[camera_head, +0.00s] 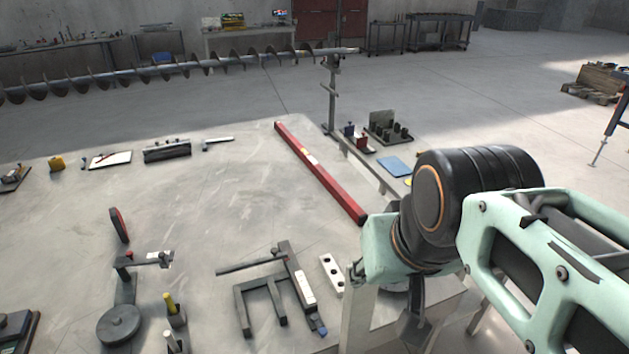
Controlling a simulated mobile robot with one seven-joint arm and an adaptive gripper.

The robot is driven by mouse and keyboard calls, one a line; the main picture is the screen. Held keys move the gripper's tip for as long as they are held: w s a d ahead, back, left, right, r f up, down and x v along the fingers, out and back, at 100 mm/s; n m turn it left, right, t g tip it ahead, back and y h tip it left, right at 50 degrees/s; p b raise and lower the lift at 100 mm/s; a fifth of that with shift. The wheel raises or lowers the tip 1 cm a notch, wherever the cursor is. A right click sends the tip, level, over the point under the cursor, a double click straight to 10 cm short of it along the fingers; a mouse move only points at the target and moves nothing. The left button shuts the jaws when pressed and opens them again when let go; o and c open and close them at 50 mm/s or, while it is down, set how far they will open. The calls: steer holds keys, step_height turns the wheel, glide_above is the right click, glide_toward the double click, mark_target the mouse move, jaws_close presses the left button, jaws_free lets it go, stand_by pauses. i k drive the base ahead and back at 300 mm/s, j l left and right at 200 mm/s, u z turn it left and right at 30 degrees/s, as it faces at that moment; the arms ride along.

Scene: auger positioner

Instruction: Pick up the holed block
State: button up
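The holed block (332,274) is a small pale bar with dark round holes along its top. It lies flat on the grey table (200,230), near the table's right side, just right of a dark clamp-like tool. My gripper (412,318) is at the end of my mint-green and black arm, to the right of the block and apart from it in the picture. Only a dark part of it shows below the wrist, and its fingers are not clear.
A dark frame-shaped clamp (270,290) lies close to the block's left. A red level (318,170) lies farther back. A round-based stand (120,322) and a yellow-handled tool (171,306) stand at the front left. The table's middle is clear.

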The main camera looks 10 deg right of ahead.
mark_target(329, 267)
steer(key=j+z, duration=0.15)
steer(key=l+u, duration=0.15)
steer(key=i+l+u, duration=0.5)
steer(key=i+l, duration=0.2)
steer(key=l, duration=0.2)
steer(key=k, duration=0.6)
steer(key=i, duration=0.6)
